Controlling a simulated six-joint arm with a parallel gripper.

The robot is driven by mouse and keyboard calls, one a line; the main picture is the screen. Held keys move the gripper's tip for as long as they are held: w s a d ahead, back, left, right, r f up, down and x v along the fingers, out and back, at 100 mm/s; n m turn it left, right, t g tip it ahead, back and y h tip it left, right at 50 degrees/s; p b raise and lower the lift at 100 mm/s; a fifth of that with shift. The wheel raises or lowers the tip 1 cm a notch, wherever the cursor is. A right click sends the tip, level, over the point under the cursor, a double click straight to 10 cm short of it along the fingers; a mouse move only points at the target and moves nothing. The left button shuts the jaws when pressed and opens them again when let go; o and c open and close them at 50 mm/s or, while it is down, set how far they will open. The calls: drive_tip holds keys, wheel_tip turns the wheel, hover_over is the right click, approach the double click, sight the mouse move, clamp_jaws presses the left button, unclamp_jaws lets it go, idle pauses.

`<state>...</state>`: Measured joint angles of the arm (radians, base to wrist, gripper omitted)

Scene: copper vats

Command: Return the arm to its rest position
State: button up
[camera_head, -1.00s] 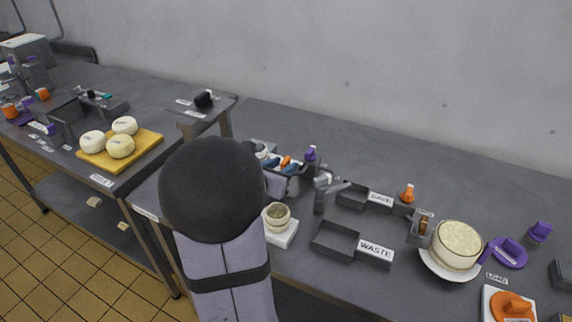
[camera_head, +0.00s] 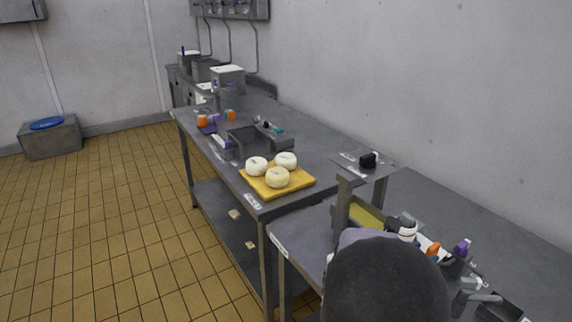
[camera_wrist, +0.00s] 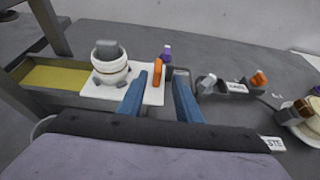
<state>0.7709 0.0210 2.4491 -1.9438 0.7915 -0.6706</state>
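My gripper (camera_wrist: 160,92) shows in the wrist view as two blue fingers set apart, with no object seen held between them. The fingers point over a white board or tray (camera_wrist: 150,96). A small white pot with a grey top (camera_wrist: 110,62) stands left of the fingers, and an orange-topped item (camera_wrist: 158,72) stands just beyond them. Whether the fingertips touch anything is unclear. In the head view my arm's dark round joint fills the bottom right and hides much of the bench there; I cannot make out the fingertips in that view.
A yellow board (camera_head: 302,181) with several pale round cheeses (camera_head: 277,178) lies on the left bench. A raised grey stand (camera_head: 346,160) is close behind my arm. A yellow-bottomed trough (camera_wrist: 58,78) lies left in the wrist view. The tiled floor (camera_head: 120,220) at left is clear.

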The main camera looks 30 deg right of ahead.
drive_tip(key=w+a+f+m+y+p, duration=0.1)
drive_tip(key=a+f+m+y, duration=0.2)
drive_tip(key=a, duration=1)
drive_tip(key=w+a+f+m+y+p, duration=0.1)
drive_tip(key=a+m+y, duration=0.5)
drive_tip(key=a, duration=0.8)
drive_tip(key=w+a+f+m+y+p, duration=0.1)
drive_tip(key=a+f+m+y, duration=0.3)
drive_tip(key=a+m, duration=0.4)
drive_tip(key=a+f+p, duration=0.1)
drive_tip(key=a, duration=0.5)
drive_tip(key=shift+w+m+p, duration=0.3)
drive_tip(key=shift+m+p, duration=0.1)
drive_tip(key=shift+f, duration=0.2)
